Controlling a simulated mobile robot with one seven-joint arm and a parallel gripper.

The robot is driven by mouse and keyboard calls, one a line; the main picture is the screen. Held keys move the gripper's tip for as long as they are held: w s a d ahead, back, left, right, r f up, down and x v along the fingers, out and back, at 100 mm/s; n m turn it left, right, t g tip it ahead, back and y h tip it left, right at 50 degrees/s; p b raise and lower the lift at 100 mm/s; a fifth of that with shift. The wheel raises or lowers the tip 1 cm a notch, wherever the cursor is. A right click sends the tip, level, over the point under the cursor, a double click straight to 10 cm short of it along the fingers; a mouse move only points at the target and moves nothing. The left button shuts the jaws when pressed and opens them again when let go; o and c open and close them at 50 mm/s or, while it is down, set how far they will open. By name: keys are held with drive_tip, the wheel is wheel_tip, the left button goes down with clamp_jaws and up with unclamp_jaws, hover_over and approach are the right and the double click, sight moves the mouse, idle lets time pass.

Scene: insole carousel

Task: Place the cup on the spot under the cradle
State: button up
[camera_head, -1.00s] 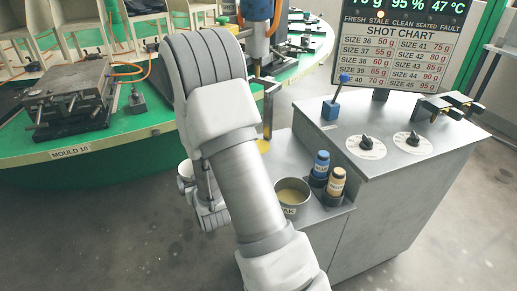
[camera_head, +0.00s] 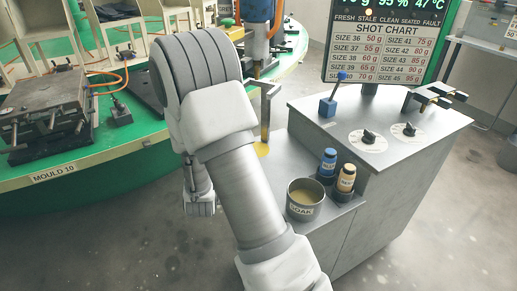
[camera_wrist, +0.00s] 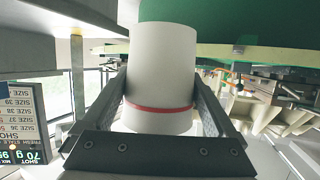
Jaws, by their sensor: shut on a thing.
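The cup (camera_wrist: 160,60) is white with a red line near one end. In the wrist view it sits between the two fingers of my gripper (camera_wrist: 162,98), which are shut on it. In the head view my gripper (camera_head: 200,205) hangs left of the grey console, and my arm hides the cup. The spot (camera_head: 262,150) is a yellow disc on the console's low shelf, right of my forearm. The cradle (camera_head: 265,92) is a metal bracket above and beside the spot. My gripper is apart from both, to their left.
A grey pot (camera_head: 304,201) of yellowish liquid and two bottles, blue (camera_head: 327,162) and orange (camera_head: 346,178), stand on the shelf right of the spot. The console (camera_head: 390,165) rises behind them. The green carousel (camera_head: 60,205) with a mould lies at left.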

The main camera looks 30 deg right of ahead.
drive_tip(key=d+m+h, duration=0.1)
drive_tip(key=d+r+m+g+h, duration=0.1)
drive_tip(key=w+d+m+h, duration=0.1)
drive_tip(key=shift+d+r+g, duration=0.25)
drive_tip(key=shift+d+g, duration=0.05)
drive_tip(key=shift+g, duration=0.1)
drive_tip(key=w+d+m+g+h+b, duration=0.1)
drive_tip(key=d+m, duration=0.1)
drive_tip(key=d, duration=0.3)
drive_tip(key=w+d+m+g+h+b, duration=0.1)
drive_tip(key=w+d+g, duration=0.1)
drive_tip(key=d, duration=0.4)
drive_tip(key=w+d+m+g+h+b, duration=0.1)
drive_tip(key=d+m+g+h, duration=0.1)
drive_tip(key=d, duration=0.4)
drive_tip(key=shift+w+d+r+m, duration=0.15)
drive_tip(key=shift+w+d+m, duration=0.15)
drive_tip(key=shift+w, duration=0.1)
drive_tip(key=f, duration=0.1)
drive_tip(key=f+b, duration=0.1)
drive_tip(key=d+f+b, duration=0.1)
drive_tip(key=shift+w+f, duration=0.25)
